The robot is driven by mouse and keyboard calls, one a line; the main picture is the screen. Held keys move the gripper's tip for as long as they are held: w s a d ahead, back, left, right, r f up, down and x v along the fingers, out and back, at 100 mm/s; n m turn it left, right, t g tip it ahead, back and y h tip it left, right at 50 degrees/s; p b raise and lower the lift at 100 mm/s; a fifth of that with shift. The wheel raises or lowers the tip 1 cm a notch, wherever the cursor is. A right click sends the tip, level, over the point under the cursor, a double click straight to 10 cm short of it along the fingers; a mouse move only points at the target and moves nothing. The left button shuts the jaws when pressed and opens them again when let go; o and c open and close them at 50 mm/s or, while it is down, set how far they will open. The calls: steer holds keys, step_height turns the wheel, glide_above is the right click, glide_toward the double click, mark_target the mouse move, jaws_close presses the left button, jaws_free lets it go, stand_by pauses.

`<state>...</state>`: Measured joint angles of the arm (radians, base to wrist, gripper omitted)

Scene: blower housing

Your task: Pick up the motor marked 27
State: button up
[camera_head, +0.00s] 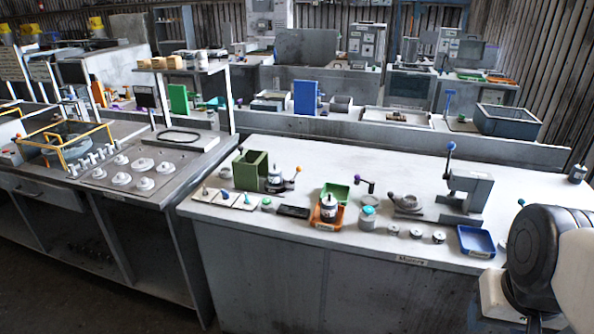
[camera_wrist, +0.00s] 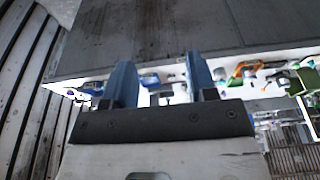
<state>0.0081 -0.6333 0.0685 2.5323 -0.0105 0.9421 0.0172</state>
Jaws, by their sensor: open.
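A small motor-like cylinder with a white band (camera_head: 328,205) stands in an orange tray (camera_head: 327,222) near the front of the white workbench. A grey cylinder with a teal top (camera_head: 368,217) stands just right of it. Another dark cylinder (camera_head: 578,173) stands at the bench's far right corner. I cannot read a 27 on any of them. My gripper (camera_wrist: 160,75) shows in the wrist view with two blue fingers apart and nothing between them. The bench and its small objects appear beyond the fingers, well away from them. In the head view, part of my arm is at the right edge.
A blue tray (camera_head: 477,241) sits at the bench's front right. A grey press (camera_head: 468,188) stands behind it. Several small discs lie along the front. The bench's back middle is clear.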

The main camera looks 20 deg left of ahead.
steer(key=o, duration=0.6)
steer(key=shift+o, duration=0.2)
